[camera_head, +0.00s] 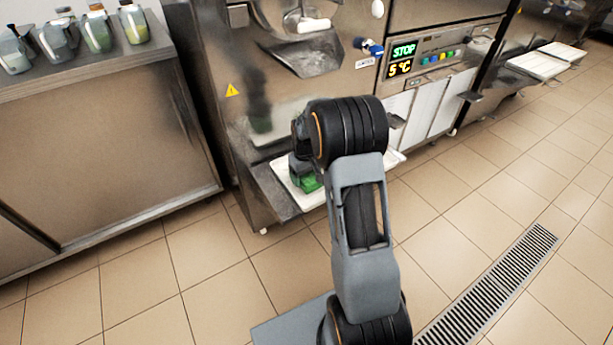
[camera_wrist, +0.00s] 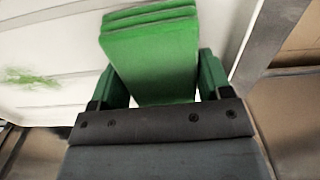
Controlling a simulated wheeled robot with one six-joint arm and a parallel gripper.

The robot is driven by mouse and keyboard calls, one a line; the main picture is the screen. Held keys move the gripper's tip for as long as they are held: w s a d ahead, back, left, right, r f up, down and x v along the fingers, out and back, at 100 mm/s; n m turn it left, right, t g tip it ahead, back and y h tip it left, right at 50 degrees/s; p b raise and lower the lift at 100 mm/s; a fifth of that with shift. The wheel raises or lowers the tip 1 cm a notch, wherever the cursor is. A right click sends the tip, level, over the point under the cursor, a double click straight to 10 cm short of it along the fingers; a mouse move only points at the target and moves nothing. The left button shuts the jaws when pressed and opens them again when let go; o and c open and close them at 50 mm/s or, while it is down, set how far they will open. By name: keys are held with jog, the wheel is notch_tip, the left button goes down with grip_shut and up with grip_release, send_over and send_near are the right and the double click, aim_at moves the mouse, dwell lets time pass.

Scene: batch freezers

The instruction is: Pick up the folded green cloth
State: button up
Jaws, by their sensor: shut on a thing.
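The folded green cloth (camera_wrist: 150,62) shows in the wrist view as a thick block with layered folds at its far end. My gripper (camera_wrist: 155,85) has one finger at each side of the cloth and is shut on it. In the head view the green cloth (camera_head: 307,183) shows only in part, low at the front of the freezer, with my arm hiding the rest. My gripper (camera_head: 300,172) is partly hidden there too. The cloth is over or on a white tray (camera_head: 289,190); I cannot tell whether it touches the tray.
The batch freezer (camera_head: 232,91) with a lit display (camera_head: 402,59) stands behind the tray. A green smear (camera_wrist: 28,77) marks the white surface. A steel counter (camera_head: 100,150) at the left bears several bottles (camera_head: 97,32). Tiled floor is clear around a drain grate (camera_head: 490,290).

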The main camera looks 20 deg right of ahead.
aim_at(308, 174)
jog(key=r, duration=0.2)
jog(key=r+p, duration=0.1)
jog(key=r, duration=0.1)
jog(key=shift+s+d, duration=0.25)
jog(key=shift+d, duration=0.05)
jog(key=s+d+r, duration=0.1)
jog(key=s+d+r+p, duration=0.1)
jog(key=r, duration=0.1)
jog(key=s+r+p, duration=0.1)
jog(key=r, duration=0.1)
jog(key=shift+s+d, duration=0.15)
jog(key=shift+d, duration=0.25)
jog(key=s+d+r, duration=0.1)
jog(key=s+d, duration=0.1)
jog(key=s+d+r+p, duration=0.1)
jog(key=s+d, duration=0.1)
jog(key=s+d+r, duration=0.1)
jog(key=s+d, duration=0.1)
jog(key=shift+s+r+p, duration=0.3)
jog(key=shift+s+p, duration=0.05)
jog(key=shift+s, duration=0.05)
